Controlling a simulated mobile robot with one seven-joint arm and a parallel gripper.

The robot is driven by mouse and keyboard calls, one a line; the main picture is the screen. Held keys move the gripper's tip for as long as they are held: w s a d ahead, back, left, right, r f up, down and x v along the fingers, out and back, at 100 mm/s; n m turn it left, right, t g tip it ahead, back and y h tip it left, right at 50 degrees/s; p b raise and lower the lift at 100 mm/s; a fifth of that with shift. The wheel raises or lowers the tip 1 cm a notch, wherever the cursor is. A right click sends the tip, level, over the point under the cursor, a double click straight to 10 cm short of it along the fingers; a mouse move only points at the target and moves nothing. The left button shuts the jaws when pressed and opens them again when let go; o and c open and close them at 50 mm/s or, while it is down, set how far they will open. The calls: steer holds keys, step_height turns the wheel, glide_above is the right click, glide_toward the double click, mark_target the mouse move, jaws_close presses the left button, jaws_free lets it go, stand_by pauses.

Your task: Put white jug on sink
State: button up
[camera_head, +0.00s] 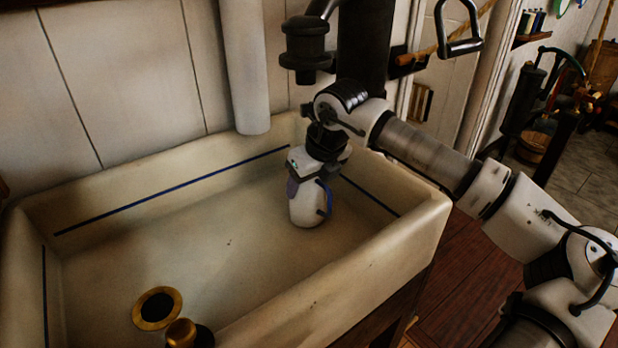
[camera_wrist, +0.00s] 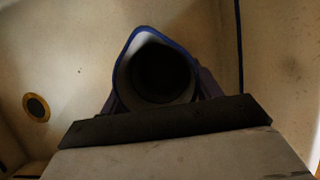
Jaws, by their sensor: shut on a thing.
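The white jug (camera_head: 308,207) has a blue handle and stands upright, low inside the sink (camera_head: 393,252), toward its right end. My gripper (camera_head: 308,180) is above the jug and shut on its upper part. The wrist view looks down into the jug's dark mouth with its blue rim (camera_wrist: 155,68), held at my gripper (camera_wrist: 158,110). The jug's base appears at or very near the basin floor; I cannot tell if it touches.
The drain (camera_head: 157,308) is at the basin's front left, with a brass knob (camera_head: 181,333) beside it. A white pipe (camera_head: 245,70) and a dark pump-like fixture (camera_head: 307,45) are behind the sink. The basin's middle and left are clear.

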steer(key=shift+f+b, duration=0.15)
steer(key=shift+b, duration=0.15)
steer(key=o, duration=1.3)
steer(key=v, duration=0.5)
steer(key=shift+d+r, duration=0.1)
steer(key=shift+r, duration=0.2)
steer(key=s+d+b, duration=0.1)
steer(key=s+d, duration=0.1)
steer(key=s, duration=0.1)
steer(key=s+d, duration=0.2)
steer(key=s, duration=0.1)
steer(key=s+d+b, duration=0.1)
steer(key=s+d, duration=0.2)
steer(key=shift+s+f+b, duration=0.1)
steer(key=shift+s+b, duration=0.25)
steer(key=shift+s, duration=0.05)
steer(key=shift+a, duration=0.1)
